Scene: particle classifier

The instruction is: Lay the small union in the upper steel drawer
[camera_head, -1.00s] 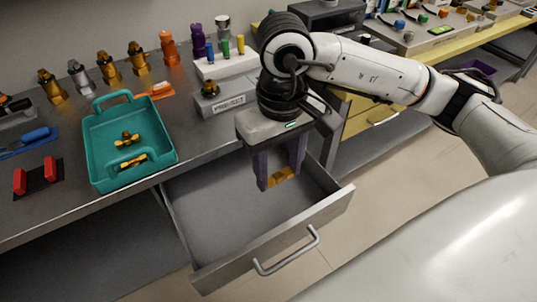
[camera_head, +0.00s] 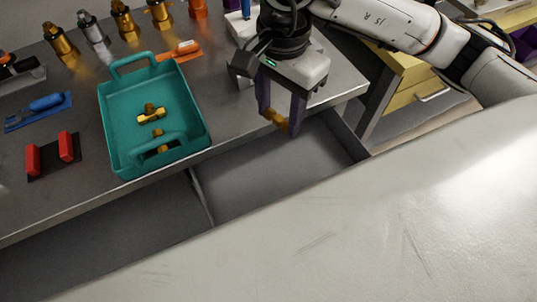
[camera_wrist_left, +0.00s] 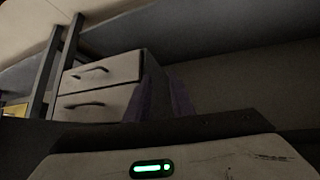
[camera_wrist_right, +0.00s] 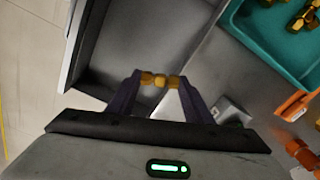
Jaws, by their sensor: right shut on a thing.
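The small union (camera_head: 275,119) is a short brass-coloured fitting. My right gripper (camera_head: 276,121) is shut on it; the right wrist view shows the union (camera_wrist_right: 160,79) across the purple fingertips. In the picture, the gripper is at the rear of the open upper steel drawer (camera_head: 290,175), close to the bench edge; its height above the drawer is unclear. The grey drawer interior (camera_wrist_right: 125,55) looks empty where visible. My white body hides the drawer front in the head view. My left gripper (camera_wrist_left: 165,98) appears only in the left wrist view; its finger gap is unclear.
A teal tray (camera_head: 112,125) with brass fittings (camera_head: 151,115) stands on the bench left of the drawer. A red-handled item (camera_head: 66,147) and a blue-handled tool (camera_head: 45,102) lie farther left. The left wrist view shows two steel drawer fronts (camera_wrist_left: 101,74) with handles.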

